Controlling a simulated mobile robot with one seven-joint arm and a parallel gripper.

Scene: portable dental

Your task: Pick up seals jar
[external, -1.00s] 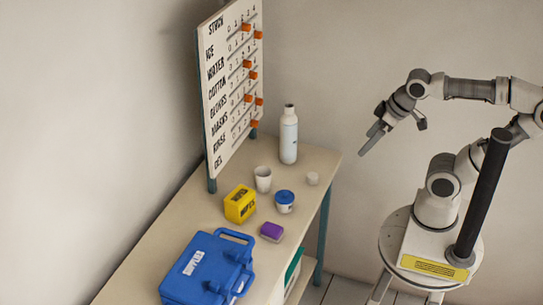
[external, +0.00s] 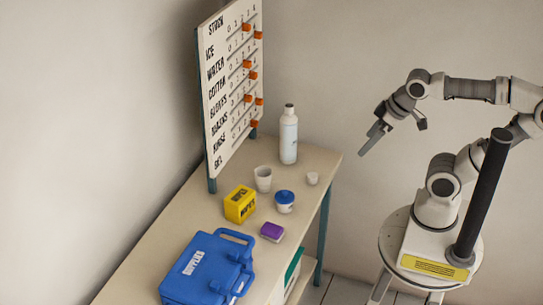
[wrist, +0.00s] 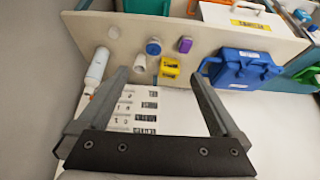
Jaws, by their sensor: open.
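A small white jar with a blue lid (external: 285,201) stands upright on the table between the yellow box and the right edge; its label is too small to read. I take it as the seals jar. It also shows in the wrist view (wrist: 153,48), above the space between the fingers. My gripper (external: 369,144) is in the air to the right of the table, well apart from the jar. In the wrist view my gripper (wrist: 159,76) has its two fingers wide apart with nothing held between them.
Around the jar on the table (external: 315,160) are a yellow box (external: 240,204), a purple block (external: 272,232), a white cup (external: 263,179) and a small white cup (external: 312,178). A white bottle (external: 289,138), a blue case (external: 205,270) and a tall board (external: 232,85) also stand there.

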